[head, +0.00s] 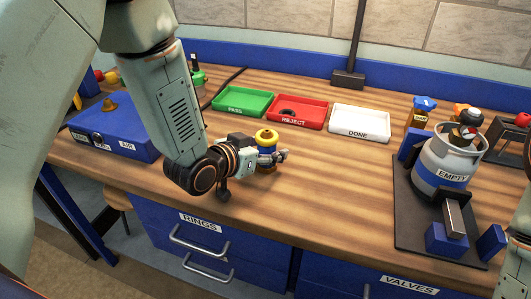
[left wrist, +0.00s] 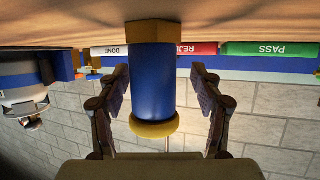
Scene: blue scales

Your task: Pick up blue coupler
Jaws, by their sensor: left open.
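The blue coupler (head: 267,149) stands on the wooden bench in front of the red tray. It has a blue barrel and a yellow ring at its top. In the left wrist view, which is upside down, the coupler (left wrist: 152,82) shows a brass hex base on the bench. My left gripper (head: 275,158) is open at the coupler, partly covering it in the head view. In the left wrist view its fingers (left wrist: 160,92) stand on either side of the barrel, with visible gaps. My right gripper is not in view.
Green PASS (head: 238,112), red REJECT (head: 320,124) and white DONE (head: 360,137) trays stand behind. A gas cylinder (head: 440,150) labelled EMPTY stands on a dark plate at right. A blue box (head: 112,140) is at left. Bench between the coupler and the plate is clear.

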